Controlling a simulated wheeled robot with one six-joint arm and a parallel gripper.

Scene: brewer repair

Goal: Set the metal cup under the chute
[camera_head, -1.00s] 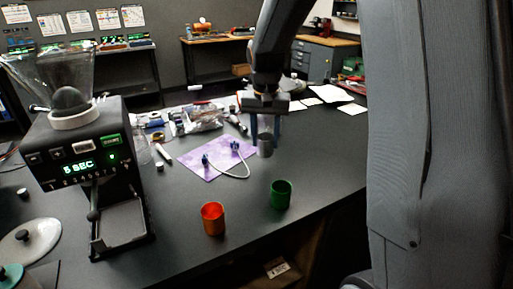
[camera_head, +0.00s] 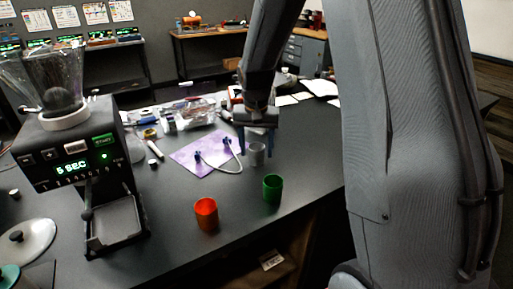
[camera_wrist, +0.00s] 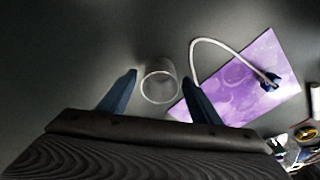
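The metal cup (camera_head: 257,155) is small, grey and upright on the dark table, right of the purple cloth. It also shows in the wrist view (camera_wrist: 160,91). My gripper (camera_head: 256,150) is over it from above, with one blue finger on each side. In the wrist view my gripper (camera_wrist: 161,73) is open, with the cup between the fingertips and a small gap at each side. The grinder (camera_head: 70,150) stands at the left with a "5 SEC" display and a clear hopper. Its tray (camera_head: 113,228) is empty. I cannot make out the chute clearly.
An orange-red cup (camera_head: 206,215) and a green cup (camera_head: 272,190) stand near the front edge. A white lid (camera_head: 28,240) lies at the far left. Tools and bags clutter the back.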

